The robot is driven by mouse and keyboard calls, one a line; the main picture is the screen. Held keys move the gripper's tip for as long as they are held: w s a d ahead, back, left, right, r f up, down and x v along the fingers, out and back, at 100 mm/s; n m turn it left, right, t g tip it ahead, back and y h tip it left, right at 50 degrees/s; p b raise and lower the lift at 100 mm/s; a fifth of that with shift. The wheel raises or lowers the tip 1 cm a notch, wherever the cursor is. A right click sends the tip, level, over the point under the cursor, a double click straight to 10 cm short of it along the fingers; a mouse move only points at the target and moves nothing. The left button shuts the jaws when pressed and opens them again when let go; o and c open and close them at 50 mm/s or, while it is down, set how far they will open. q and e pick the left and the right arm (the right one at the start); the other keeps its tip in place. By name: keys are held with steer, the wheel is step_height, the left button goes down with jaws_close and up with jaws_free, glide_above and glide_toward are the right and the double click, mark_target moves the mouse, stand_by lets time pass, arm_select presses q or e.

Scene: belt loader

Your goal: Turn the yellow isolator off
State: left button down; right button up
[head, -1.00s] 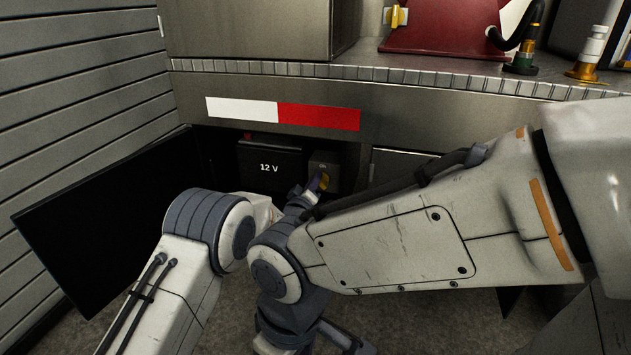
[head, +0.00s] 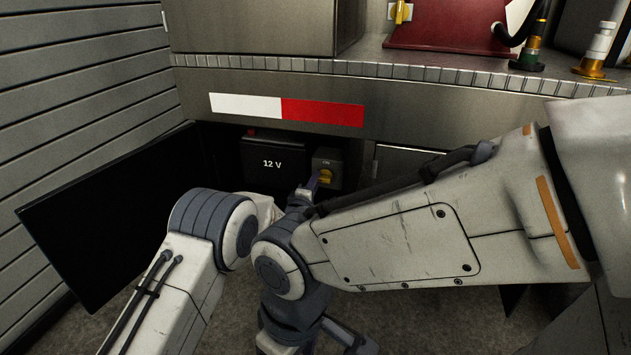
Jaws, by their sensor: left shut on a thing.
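The yellow isolator knob (head: 326,176) sits on the front of a small grey box (head: 329,160) inside the open compartment. A small label, too small to read surely, is above the knob. My left gripper (head: 315,184) is at the knob and shut on it, with its fingers coming from the lower left. The gripper is partly hidden behind my right arm. The knob now looks nearly level. My right gripper is at the bottom of the view (head: 340,340), mostly hidden and cut off by the edge, so its jaws cannot be made out.
A dark open door panel (head: 90,225) hangs at the left. A white and red strip (head: 285,110) lies above the opening. Another yellow handle (head: 404,12) is on the upper ledge.

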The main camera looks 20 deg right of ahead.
arm_select(q)
steer(key=shift+a, duration=0.1)
stand_by(0.5)
steer(key=c, duration=0.8)
jaws_free()
steer(key=p+v, duration=0.3)
steer(key=v, duration=0.7)
steer(key=shift+s+a+p, duration=0.15)
steer(key=shift+s+p, duration=0.05)
steer(key=shift+p, duration=0.15)
